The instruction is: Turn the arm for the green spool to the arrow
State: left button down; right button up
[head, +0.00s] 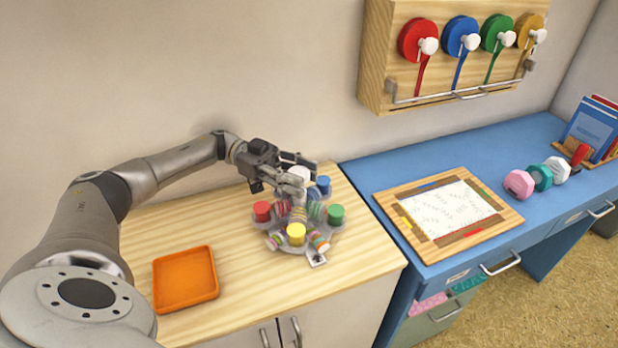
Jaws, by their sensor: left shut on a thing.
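A grey carousel (272,228) stands on the wooden counter, with coloured spools on its arms. The green spool (336,214) is on the right side, the yellow spool (296,234) at the front, the red spool (262,211) at the left, the blue spool (323,185) at the back right. A small pale tab with a dark mark (318,260), likely the arrow, sticks out at the front right, nearer the yellow spool than the green. My left gripper (298,183) is shut on the carousel's upper middle; its fingers partly hide the grip. My right gripper is out of view.
An orange tray (185,279) lies left of the carousel. A wooden-framed board (447,213) lies on the blue desk at the right. A ribbon rack (455,50) hangs on the wall. The counter's front is clear.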

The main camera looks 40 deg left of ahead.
pick_arm(q)
jog(key=shift+r, duration=0.1)
dwell(0.4)
jog(key=c, duration=0.8)
grip_release()
notch_tip(320, 180, up, 10)
jog(key=shift+f, duration=0.1)
jog(key=shift+c, duration=0.5)
